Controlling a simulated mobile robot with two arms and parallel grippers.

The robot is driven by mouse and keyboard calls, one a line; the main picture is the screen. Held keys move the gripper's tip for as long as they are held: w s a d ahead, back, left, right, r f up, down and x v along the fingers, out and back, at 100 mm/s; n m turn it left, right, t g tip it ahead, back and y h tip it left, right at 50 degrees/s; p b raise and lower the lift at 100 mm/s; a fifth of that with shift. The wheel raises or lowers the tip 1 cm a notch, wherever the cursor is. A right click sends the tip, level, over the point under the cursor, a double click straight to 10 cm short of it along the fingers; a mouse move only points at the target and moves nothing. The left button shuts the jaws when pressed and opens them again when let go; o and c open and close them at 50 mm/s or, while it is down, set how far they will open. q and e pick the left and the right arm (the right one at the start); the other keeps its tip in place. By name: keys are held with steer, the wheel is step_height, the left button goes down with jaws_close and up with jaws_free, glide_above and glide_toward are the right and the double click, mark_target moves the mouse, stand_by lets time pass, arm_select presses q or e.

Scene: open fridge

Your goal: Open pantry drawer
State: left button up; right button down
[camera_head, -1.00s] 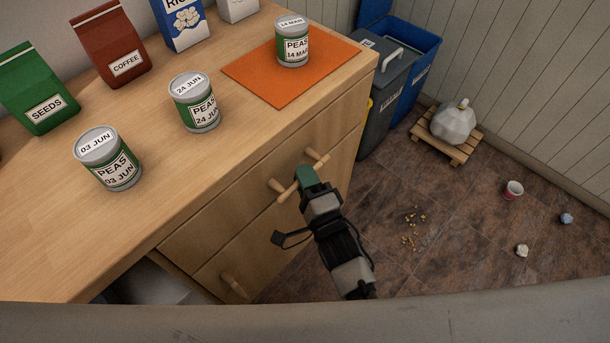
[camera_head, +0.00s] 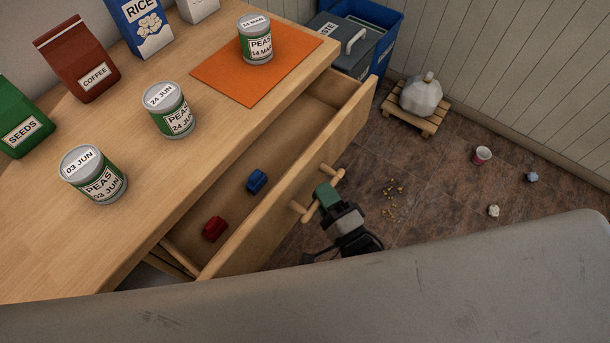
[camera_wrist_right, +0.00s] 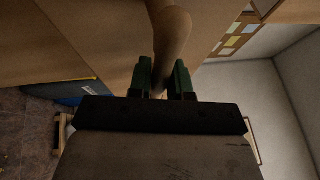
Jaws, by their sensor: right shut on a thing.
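The pantry drawer (camera_head: 292,204) is pulled out from the wooden counter (camera_head: 150,215), its inside open to view. A red object (camera_head: 215,229) and a blue object (camera_head: 257,181) lie in it. My right gripper (camera_head: 324,193) is shut on the drawer's wooden handle (camera_head: 300,211), at the outer side of the front. In the right wrist view the green fingers stand on either side of the handle (camera_wrist_right: 172,40). My left gripper is not in view.
Several items stand on the counter: pea cans (camera_head: 94,175), a coffee bag (camera_head: 76,59), a rice box (camera_head: 140,25). An orange mat (camera_head: 240,80) lies there too. Bins (camera_head: 350,45) and a pallet (camera_head: 408,118) stand beyond. Crumbs and litter lie on the floor.

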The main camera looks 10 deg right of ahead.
steer(key=s+d+p, duration=0.2)
steer(key=s+d, duration=0.6)
steer(key=shift+s+d+p, duration=0.35)
steer(key=shift+s+d, duration=0.05)
steer(key=c, duration=1.1)
jaws_free()
steer(key=shift+o, duration=0.2)
steer(key=b+v, duration=0.1)
steer(key=v, duration=0.9)
steer(key=shift+s+d, duration=0.2)
steer(key=shift+s, duration=0.15)
steer(key=shift+f, duration=0.2)
